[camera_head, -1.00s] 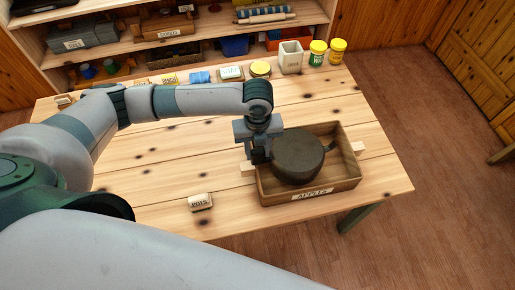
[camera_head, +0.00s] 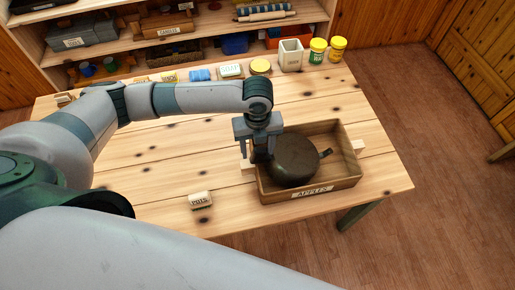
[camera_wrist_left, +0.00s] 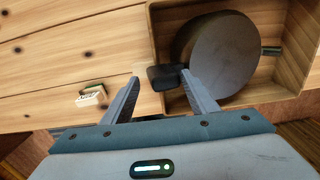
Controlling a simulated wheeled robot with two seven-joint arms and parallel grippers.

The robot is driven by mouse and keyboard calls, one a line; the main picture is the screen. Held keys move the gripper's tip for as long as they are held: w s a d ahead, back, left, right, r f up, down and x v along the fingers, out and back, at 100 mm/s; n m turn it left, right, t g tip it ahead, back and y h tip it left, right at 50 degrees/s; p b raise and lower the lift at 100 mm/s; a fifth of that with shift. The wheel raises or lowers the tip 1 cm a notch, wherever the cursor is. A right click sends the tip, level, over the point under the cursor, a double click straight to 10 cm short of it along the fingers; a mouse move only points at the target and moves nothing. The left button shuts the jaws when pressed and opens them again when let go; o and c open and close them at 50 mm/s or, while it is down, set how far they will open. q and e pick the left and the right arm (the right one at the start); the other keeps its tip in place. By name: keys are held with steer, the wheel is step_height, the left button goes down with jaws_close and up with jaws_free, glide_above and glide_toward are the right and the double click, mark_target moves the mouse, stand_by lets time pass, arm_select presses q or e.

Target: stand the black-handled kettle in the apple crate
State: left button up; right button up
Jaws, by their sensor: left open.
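The dark round kettle (camera_head: 292,161) is inside the wooden apple crate (camera_head: 313,193), in its left part, and looks upright. Its short spout (camera_head: 326,153) points to the right. In the left wrist view the kettle (camera_wrist_left: 228,55) shows from above, with its black handle (camera_wrist_left: 163,77) on the left side. My left gripper (camera_head: 262,160) is at the crate's left wall. In the wrist view its fingers (camera_wrist_left: 163,82) are spread, with the black handle between and just beyond their tips. Whether a finger still touches the handle is hard to tell. My right gripper is not in view.
A small labelled block (camera_head: 200,199) lies left of the crate on the table (camera_head: 150,165). Jars (camera_head: 318,52), a square white pot (camera_head: 291,55) and other small goods line the table's back edge. A stocked shelf (camera_head: 120,57) stands behind. The crate's right part has free room.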

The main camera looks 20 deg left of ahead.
arm_select(q)
steer(key=shift+r, duration=0.4)
step_height(320, 180, up, 11)
steer(key=b, duration=0.3)
stand_by(0.6)
